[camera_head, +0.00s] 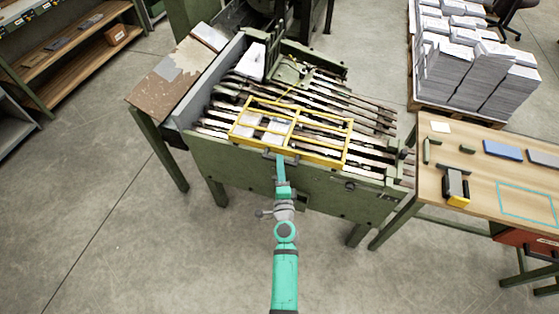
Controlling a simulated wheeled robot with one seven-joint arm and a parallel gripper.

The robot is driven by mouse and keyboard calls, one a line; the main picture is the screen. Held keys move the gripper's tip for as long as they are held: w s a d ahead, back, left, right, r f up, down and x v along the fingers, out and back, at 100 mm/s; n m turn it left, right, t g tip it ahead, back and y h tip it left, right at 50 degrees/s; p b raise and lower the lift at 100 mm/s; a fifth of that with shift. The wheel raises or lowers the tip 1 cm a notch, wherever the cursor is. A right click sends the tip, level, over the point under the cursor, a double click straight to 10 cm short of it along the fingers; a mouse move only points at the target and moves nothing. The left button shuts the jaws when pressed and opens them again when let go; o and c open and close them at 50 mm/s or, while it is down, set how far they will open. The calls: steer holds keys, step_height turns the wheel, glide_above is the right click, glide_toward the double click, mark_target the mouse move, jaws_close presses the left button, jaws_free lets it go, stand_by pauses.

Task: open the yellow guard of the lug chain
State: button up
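The yellow guard (297,121) is a rectangular frame with a crossbar. It lies down over the dark and pale bars of the lug chain (372,152) on the green machine. Whitish sheets show through its left half. My teal arm reaches up from the bottom of the view. My gripper (280,159) is at the guard's front edge, near the middle, by a small grey part that may be a handle. The fingertips are too small to tell whether they touch or grip it.
A worn side table (165,85) adjoins the machine's left. The floor in front is clear.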

steer(key=shift+w+a, duration=0.1)
steer(key=shift+w, duration=1.3)
jaws_close()
